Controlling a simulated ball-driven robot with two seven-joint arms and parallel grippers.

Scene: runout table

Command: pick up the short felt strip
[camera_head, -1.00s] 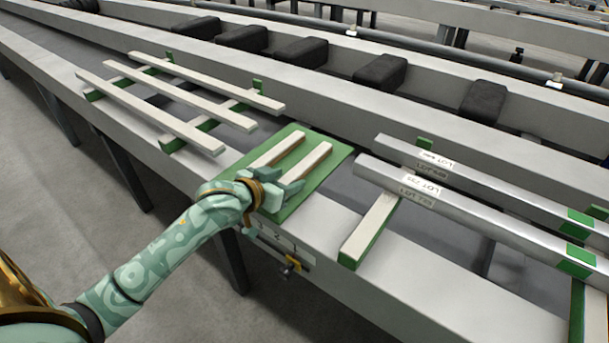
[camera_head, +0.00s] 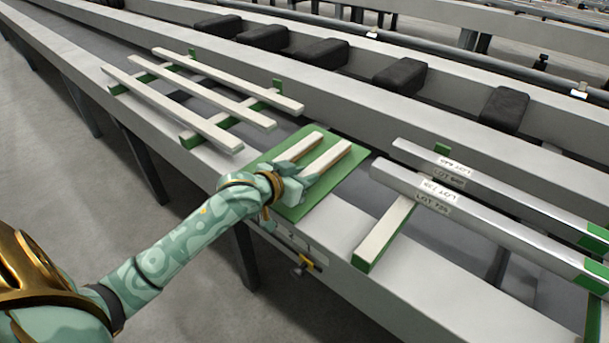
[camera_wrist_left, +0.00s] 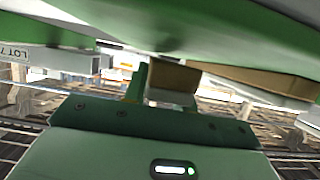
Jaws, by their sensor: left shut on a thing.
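Two short strips, pale on top with brown sides, lie side by side on a green mat (camera_head: 352,178): a left strip (camera_head: 303,145) and a right strip (camera_head: 330,157). My left gripper (camera_head: 305,174) is over the near part of the mat, shut on the near end of the right strip. In the left wrist view a brown strip end (camera_wrist_left: 173,80) sits at the jaws, and another strip (camera_wrist_left: 262,80) runs beside it. Whether the held strip is clear of the mat, I cannot tell. My right gripper is not in view.
A rack of long pale strips (camera_head: 190,100) on green bearers lies to the left. Metal bars with lot labels (camera_head: 440,195) rest on a green-sided bearer (camera_head: 384,235) to the right. Black blocks (camera_head: 400,77) line the far trough.

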